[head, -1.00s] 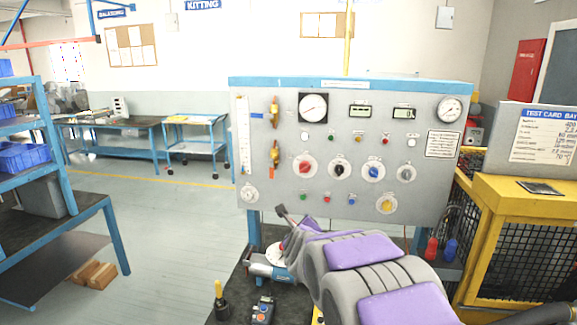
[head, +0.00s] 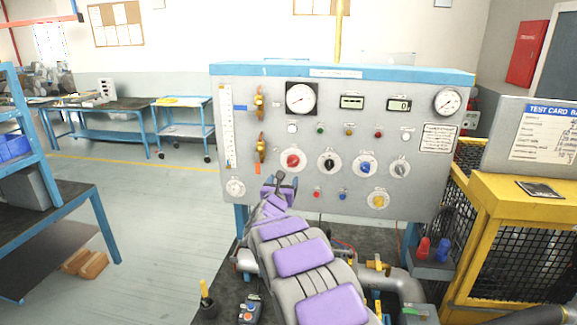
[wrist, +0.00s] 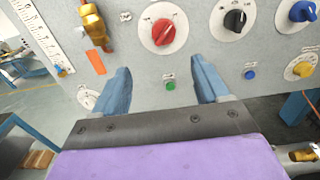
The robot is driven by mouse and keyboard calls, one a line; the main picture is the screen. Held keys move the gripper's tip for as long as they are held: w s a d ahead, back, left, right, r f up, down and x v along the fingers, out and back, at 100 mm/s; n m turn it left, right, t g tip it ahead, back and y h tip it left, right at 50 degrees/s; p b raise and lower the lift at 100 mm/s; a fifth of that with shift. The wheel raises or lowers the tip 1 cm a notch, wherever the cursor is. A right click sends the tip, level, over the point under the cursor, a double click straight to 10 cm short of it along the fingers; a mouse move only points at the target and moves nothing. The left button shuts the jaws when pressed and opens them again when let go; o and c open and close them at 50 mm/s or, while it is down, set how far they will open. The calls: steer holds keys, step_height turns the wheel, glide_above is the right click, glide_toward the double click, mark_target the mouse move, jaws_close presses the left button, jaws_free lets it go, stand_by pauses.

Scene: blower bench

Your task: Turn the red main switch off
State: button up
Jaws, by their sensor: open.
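The red main switch (head: 292,160) is a red rotary knob on a round white plate, on the grey panel (head: 330,106). In the wrist view the red switch (wrist: 163,32) sits above the gap between my fingers, its grip bar tilted. My gripper (head: 281,178) is in front of the panel, just below and left of the red switch in the head view. In the wrist view my gripper (wrist: 162,72) is open, its two blue fingers apart with nothing between them. The fingertips appear below the switch and not around it.
A black knob (head: 329,161), a blue knob (head: 365,167) and a grey knob (head: 400,169) stand right of the red one. A green button (wrist: 170,85) lies below it. Brass valves (head: 261,147) stick out at left. A yellow cage (head: 520,200) stands at right.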

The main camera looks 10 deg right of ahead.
steer(key=p, duration=0.1)
glide_toward(291, 165)
steer(key=x, duration=0.3)
steer(key=shift+d+p+x, duration=0.1)
steer(key=shift+p+x, duration=0.75)
steer(key=shift+x, duration=0.5)
steer(key=shift+d+p+x, duration=0.15)
steer(key=shift+p+x, duration=0.65)
steer(key=shift+x, duration=0.55)
steer(key=shift+w+r+p, duration=0.15)
steer(key=shift+w+p, duration=0.15)
steer(key=shift+p, duration=0.1)
steer(key=shift+w+a+p, duration=0.1)
steer(key=shift+w+p, duration=0.2)
steer(key=c, duration=1)
steer(key=shift+c, duration=0.2)
